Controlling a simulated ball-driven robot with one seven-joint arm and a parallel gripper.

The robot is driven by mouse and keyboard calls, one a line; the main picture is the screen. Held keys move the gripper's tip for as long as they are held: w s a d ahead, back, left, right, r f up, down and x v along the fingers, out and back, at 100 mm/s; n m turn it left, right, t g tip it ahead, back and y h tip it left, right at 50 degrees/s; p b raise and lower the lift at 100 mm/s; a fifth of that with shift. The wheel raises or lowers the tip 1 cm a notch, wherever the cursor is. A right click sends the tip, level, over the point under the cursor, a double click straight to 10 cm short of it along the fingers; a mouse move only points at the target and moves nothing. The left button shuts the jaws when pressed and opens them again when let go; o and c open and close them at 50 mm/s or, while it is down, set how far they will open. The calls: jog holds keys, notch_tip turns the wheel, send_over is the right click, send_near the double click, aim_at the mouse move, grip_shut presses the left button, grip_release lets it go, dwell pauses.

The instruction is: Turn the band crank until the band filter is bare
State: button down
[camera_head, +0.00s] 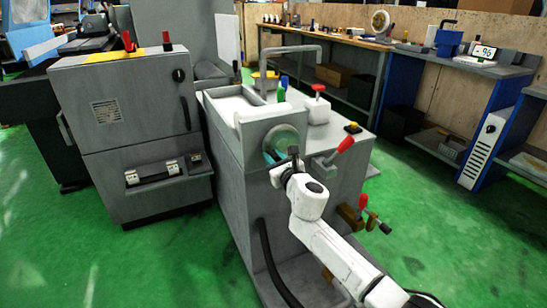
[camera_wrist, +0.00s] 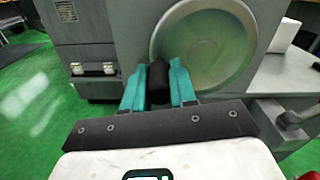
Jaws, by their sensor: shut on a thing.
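The band crank is a round grey-green disc (camera_wrist: 205,50) with a dark knob (camera_wrist: 157,80) on the front of the grey machine. In the wrist view my gripper (camera_wrist: 158,88) has its two teal fingers on either side of the knob, shut on it. In the head view the disc (camera_head: 284,137) shows partly behind my gripper (camera_head: 275,157). What seems to be the band filter is the pale sheet (camera_head: 232,107) in the open trough on top of the machine. Whether it carries any dirt is too small to tell.
A red-knobbed lever (camera_head: 345,144) and red and brass valves (camera_head: 363,203) are right of the crank. A black hose (camera_head: 267,255) hangs below it. A grey cabinet (camera_head: 130,130) stands at left. Green floor (camera_head: 440,230) is open at right.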

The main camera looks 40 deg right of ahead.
jog(key=c, duration=0.9)
grip_release()
jog(key=p+v, duration=0.7)
jog(key=v, duration=0.3)
jog(key=shift+s+a, duration=0.15)
jog(key=shift+s, duration=0.2)
